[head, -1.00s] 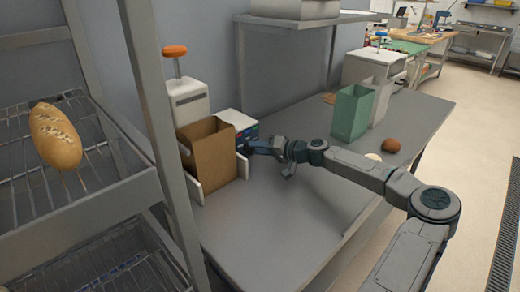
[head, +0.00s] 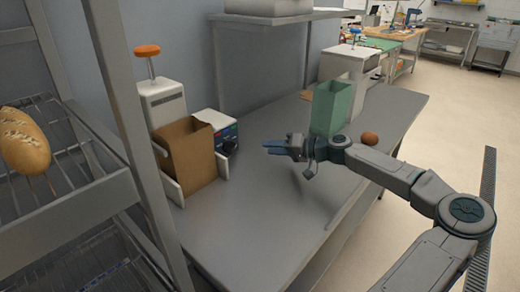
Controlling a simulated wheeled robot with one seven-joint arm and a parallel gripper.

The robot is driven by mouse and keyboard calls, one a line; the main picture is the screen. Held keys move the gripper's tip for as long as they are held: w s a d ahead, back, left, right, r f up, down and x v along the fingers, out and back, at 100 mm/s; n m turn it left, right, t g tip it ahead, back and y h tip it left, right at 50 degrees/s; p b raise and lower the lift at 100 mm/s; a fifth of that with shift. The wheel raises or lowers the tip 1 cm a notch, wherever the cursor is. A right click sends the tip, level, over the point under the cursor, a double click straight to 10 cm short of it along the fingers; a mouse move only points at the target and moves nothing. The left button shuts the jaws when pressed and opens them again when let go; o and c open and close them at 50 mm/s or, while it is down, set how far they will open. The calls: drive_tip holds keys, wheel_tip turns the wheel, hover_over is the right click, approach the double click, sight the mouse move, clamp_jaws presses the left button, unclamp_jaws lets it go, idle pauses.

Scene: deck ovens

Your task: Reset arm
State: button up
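My gripper (head: 272,147) is above the grey table (head: 262,215), pointing left toward the sealing machine, with clear space between them. Its fingers are seen from the side and small, so their opening does not show clearly. No object shows in it. My arm reaches in from the lower right, bent at the elbow.
A brown paper bag (head: 188,155) stands in the white machine (head: 164,103) with an orange knob and a control box (head: 216,130). A green bag (head: 331,108) and a brown roll (head: 369,138) are behind my arm. A rack (head: 95,205) at left holds a loaf (head: 22,142).

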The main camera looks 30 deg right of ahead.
drive_tip(key=shift+s+d+r, duration=0.15)
drive_tip(key=shift+s+d, duration=0.25)
drive_tip(key=shift+s, duration=0.05)
